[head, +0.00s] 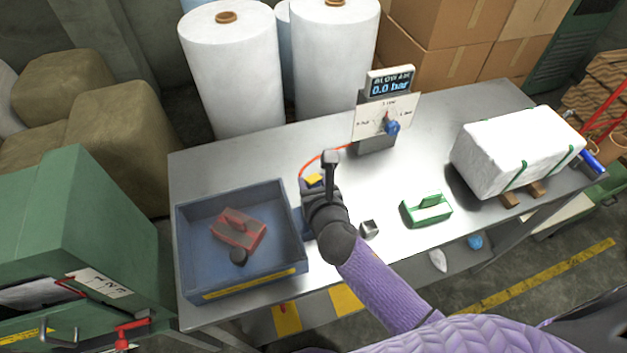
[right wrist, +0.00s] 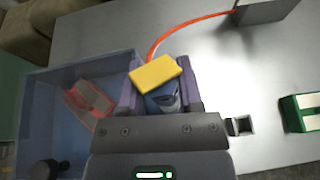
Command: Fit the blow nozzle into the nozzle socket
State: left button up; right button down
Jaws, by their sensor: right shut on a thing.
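My right gripper (head: 312,190) is over the table, beside the right wall of the blue tray. In the right wrist view my right gripper (right wrist: 160,95) is shut on the blow nozzle (right wrist: 156,75), a block with a yellow top and a blue body. The nozzle's yellow part (head: 314,180) also shows in the head view. An orange hose runs from it to the gauge stand. A small square metal piece with a dark opening, seemingly the nozzle socket (head: 369,229), stands on the table right of my wrist; it also shows in the right wrist view (right wrist: 240,126). My left gripper is not in view.
The blue tray (head: 190,225) holds a red block (head: 238,232) and a dark knob. A green block (head: 427,208) lies right of the socket. The gauge stand (head: 376,145) reads 0.0 bar. A white strapped bale (head: 515,150) sits at the right. Table between is clear.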

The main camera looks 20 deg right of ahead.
dwell(0.8)
jog(key=shift+f+b, duration=1.1)
jog(key=shift+f, duration=0.6)
jog(key=shift+c, duration=0.9)
grip_release()
jog(key=shift+s, duration=0.1)
jog(key=p+v, duration=0.2)
jog(key=v, duration=0.7)
jog(key=shift+s+r, duration=0.2)
jog(key=shift+s, duration=0.15)
jog(key=shift+a, duration=0.1)
